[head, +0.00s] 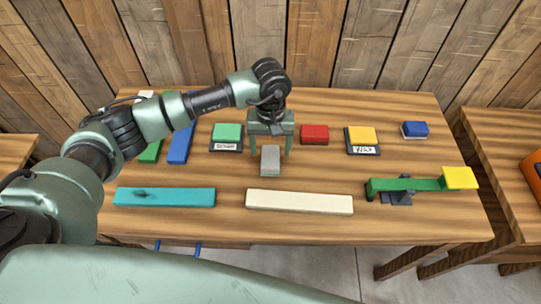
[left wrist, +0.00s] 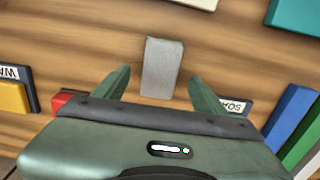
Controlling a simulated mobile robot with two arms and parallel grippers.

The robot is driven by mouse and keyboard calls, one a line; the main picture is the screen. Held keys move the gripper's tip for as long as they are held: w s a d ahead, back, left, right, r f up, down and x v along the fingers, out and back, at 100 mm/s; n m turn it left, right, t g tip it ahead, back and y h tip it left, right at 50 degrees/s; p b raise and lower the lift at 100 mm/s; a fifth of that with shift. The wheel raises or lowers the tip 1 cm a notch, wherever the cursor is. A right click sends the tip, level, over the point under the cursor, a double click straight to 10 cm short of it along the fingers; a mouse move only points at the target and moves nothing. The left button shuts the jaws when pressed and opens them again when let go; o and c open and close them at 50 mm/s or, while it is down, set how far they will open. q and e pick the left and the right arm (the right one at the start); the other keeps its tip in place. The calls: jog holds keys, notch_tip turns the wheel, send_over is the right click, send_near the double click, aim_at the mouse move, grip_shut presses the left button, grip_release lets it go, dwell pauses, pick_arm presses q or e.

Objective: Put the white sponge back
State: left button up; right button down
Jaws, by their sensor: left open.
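No block is plainly a white sponge. The nearest match at my gripper is a light grey block (head: 270,160), lying on the wooden table and also seen in the left wrist view (left wrist: 162,68). My left gripper (head: 271,148) is open above it, pointing down. In the left wrist view its fingers (left wrist: 160,84) stand on either side of the block's near end, with gaps visible. A white piece (head: 146,94) shows at the back left, partly hidden by my left arm. My right gripper is out of view.
Green (head: 228,132) and yellow (head: 362,135) blocks sit on labelled dark pads. Red (head: 314,134) and blue (head: 414,129) blocks stand nearby. Teal (head: 165,197) and cream (head: 300,202) bars lie in front. A green beam (head: 405,185) carries a yellow block (head: 459,178) at right.

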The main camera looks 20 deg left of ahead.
aim_at(270, 156)
pick_arm(q)
notch_tip(270, 156, up, 8)
jog(key=b, duration=0.1)
jog(key=shift+b, duration=0.35)
